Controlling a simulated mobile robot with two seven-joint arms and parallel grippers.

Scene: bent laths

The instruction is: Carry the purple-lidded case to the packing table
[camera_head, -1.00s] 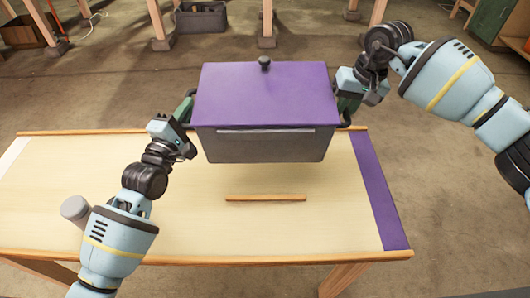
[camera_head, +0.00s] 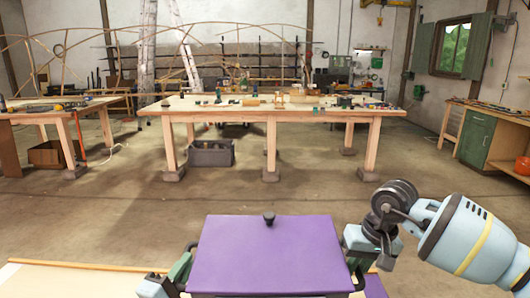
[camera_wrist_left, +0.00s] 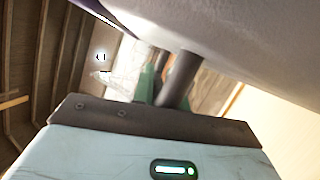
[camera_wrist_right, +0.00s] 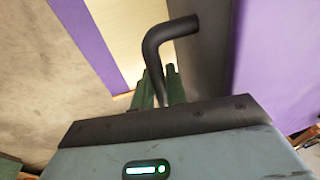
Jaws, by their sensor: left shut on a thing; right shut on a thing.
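The purple-lidded case (camera_head: 268,255) is at the bottom centre of the head view, its lid on with a dark knob on top. The picture's bottom edge cuts off its body. My left gripper (camera_head: 180,272) is at its left side; in the left wrist view its fingers are shut on a dark handle (camera_wrist_left: 181,78). My right gripper (camera_head: 358,262) is at its right side; in the right wrist view its fingers are shut on the other dark handle (camera_wrist_right: 160,45). A long wooden table (camera_head: 190,106) stands across the room; no label shows which table is the packing table.
A near table (camera_head: 60,284) with a purple strip lies under and around the case. Open concrete floor (camera_head: 200,205) separates it from the long table, whose top holds many small items. A grey crate (camera_head: 210,153) sits beneath it. Another bench (camera_head: 30,108) is left, a green cabinet (camera_head: 477,140) right.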

